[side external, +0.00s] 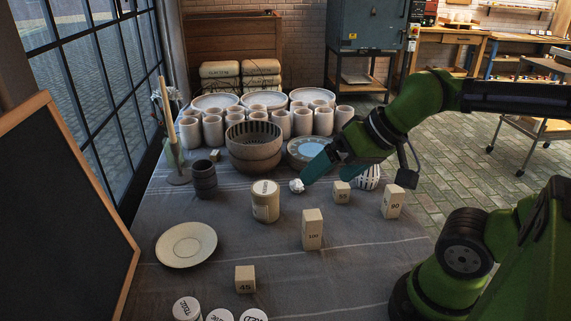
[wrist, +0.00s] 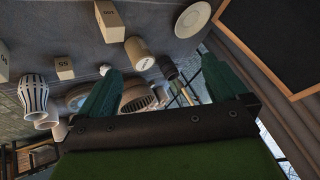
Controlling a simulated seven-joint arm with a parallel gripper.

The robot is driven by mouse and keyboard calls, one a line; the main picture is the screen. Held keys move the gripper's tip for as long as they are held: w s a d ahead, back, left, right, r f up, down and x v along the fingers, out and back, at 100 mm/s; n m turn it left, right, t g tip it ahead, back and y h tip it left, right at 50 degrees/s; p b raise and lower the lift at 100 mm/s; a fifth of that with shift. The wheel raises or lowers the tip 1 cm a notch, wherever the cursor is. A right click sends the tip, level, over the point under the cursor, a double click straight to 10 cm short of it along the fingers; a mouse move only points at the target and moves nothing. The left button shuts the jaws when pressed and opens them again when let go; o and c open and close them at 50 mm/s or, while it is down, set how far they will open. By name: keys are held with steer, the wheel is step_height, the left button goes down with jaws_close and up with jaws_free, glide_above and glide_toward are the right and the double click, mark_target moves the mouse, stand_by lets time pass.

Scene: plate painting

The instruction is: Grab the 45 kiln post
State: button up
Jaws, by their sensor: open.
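The 45 kiln post (side external: 245,279) is a small pale block, marked 45, standing on the grey cloth at the front of the table in the side external view. I do not make it out in the wrist view. My gripper (side external: 307,178) is well behind it and to its right, above the table near a small white crumpled lump (side external: 297,186). In the wrist view my gripper (wrist: 163,72) has its two teal fingers spread wide, with nothing held between them.
Other posts stand nearby: a tall one (side external: 312,230), a small one (side external: 342,193) and a 90 post (side external: 393,202). A lidded jar (side external: 265,202), a dark cup (side external: 204,180), a cream plate (side external: 186,244) and white round lids (side external: 187,309) surround the 45 post. Bare cloth lies around it.

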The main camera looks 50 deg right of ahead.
stand_by(0.4)
steer(key=c, duration=0.5)
steer(key=m+g+h, duration=0.2)
steer(key=m+g, duration=0.3)
steer(key=g, duration=0.2)
glide_above(245, 273)
steer(key=a, duration=0.1)
step_height(245, 273, down, 8)
steer(key=r, duration=0.1)
step_height(245, 273, down, 12)
steer(key=shift+s+d+r, duration=0.1)
steer(key=shift+r, duration=0.05)
steer(key=shift+d+f, duration=0.2)
steer(key=shift+f, duration=1.2)
steer(key=shift+d+f, duration=0.15)
steer(key=shift+f, duration=1.2)
